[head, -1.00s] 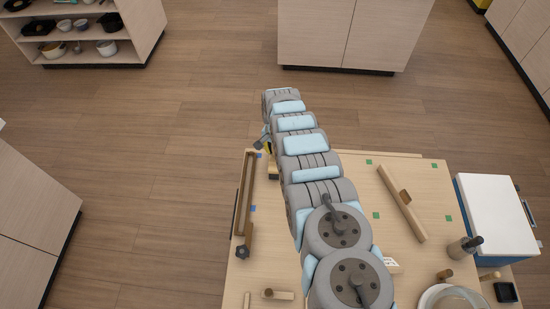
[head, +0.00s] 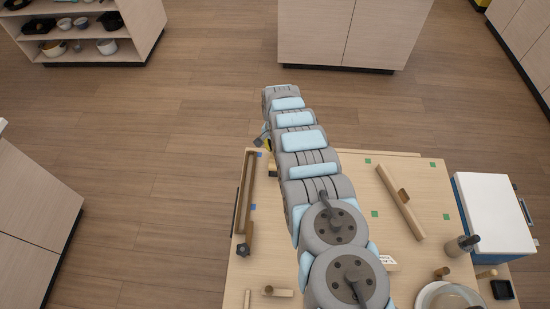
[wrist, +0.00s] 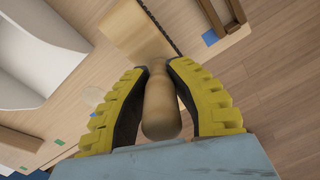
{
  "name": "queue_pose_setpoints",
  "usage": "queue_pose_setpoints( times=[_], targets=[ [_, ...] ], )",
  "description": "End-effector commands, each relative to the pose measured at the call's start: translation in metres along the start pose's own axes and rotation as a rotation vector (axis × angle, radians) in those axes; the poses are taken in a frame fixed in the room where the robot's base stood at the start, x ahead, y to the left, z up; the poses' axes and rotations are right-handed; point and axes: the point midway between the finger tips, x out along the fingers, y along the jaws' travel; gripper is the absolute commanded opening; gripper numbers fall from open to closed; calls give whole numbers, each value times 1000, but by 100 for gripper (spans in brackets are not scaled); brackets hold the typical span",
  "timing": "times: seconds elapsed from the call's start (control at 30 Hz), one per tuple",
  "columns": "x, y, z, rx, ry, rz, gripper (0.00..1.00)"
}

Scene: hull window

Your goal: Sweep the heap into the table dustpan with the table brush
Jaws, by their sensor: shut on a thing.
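In the wrist view my gripper (wrist: 160,68), with yellow-backed dark fingers, is shut on the rounded wooden handle of the table brush (wrist: 160,112). The brush's broad wooden head shows beyond the fingertips, with a dark bristle edge at its right side. In the head view only a little yellow of my gripper (head: 268,144) shows beside my arm at the table's far left corner. A large white curved thing (wrist: 40,50) lies left of the brush in the wrist view; I cannot tell if it is the dustpan. I cannot make out the heap.
Another bar (head: 402,202) lies on the right, near green markers. My arm covers the table's middle.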

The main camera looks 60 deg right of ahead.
Motion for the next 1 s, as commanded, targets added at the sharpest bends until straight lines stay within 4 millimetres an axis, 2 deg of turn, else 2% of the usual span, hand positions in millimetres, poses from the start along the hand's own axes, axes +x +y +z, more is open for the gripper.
queue_pose_setpoints(
  times=[0.37, 1.0],
  targets=[
    [-3, 0, 0, 0, 1, 0, 0],
    [-34, -1, 0, 1, 1, 0, 0]
  ],
)
